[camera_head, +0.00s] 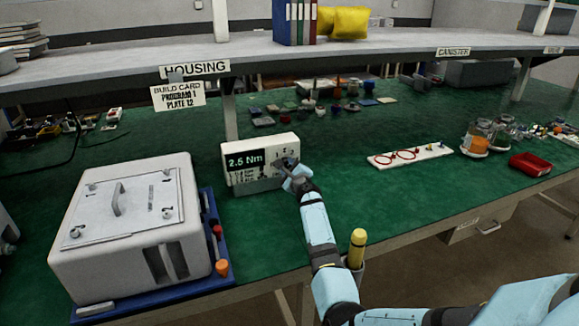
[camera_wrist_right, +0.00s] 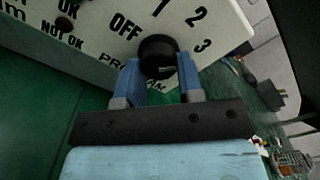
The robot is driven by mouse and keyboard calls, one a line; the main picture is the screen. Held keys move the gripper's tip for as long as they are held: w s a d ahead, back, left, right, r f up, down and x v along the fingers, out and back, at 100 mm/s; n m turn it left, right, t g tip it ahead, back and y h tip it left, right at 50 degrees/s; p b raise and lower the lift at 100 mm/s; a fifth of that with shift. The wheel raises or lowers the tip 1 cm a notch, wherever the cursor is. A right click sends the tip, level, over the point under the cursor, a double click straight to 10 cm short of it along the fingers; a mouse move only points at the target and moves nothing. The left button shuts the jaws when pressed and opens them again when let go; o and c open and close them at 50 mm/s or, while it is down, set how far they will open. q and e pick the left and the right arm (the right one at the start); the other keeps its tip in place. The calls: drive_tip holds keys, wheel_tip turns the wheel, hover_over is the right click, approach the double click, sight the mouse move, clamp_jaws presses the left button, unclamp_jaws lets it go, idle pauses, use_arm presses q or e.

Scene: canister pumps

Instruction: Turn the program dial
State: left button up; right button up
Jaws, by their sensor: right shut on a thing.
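The controller box (camera_head: 260,147) is cream, with a dark screen reading "2.5 Nm", and stands on the green bench. Its black program dial (camera_wrist_right: 158,56) sits under the marks OFF, 1, 2 and 3 in the right wrist view. My right gripper (camera_head: 290,172) reaches the lower right of the box's face. In the wrist view its blue fingers (camera_wrist_right: 160,72) are shut on the dial, one on each side. The dial's pointer direction is hard to make out. A card (camera_head: 178,96) on the shelf reads "BUILD CARD PROGRAM 1 PLATE 12". My left gripper is not in view.
A large white housing (camera_head: 135,235) on a blue tray (camera_head: 212,250) stands left of the box. A yellow-handled tool (camera_head: 357,245) stands in a holder at the bench edge. A white strip with red rings (camera_head: 410,156) lies right. Overhead runs a shelf (camera_head: 345,56).

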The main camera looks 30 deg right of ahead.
drive_tip(key=m+p, duration=0.1)
drive_tip(key=m, duration=0.4)
drive_tip(key=shift+a+m+p, duration=0.15)
drive_tip(key=shift+m+p, duration=0.15)
drive_tip(key=shift+p, duration=0.1)
drive_tip(key=shift+a+m+p, duration=0.1)
drive_tip(key=shift+m+p, duration=0.75)
drive_tip(key=shift+m, duration=1.45)
drive_tip(key=shift+f, duration=0.1)
drive_tip(key=o, duration=0.9)
drive_tip(key=shift+s, duration=0.1)
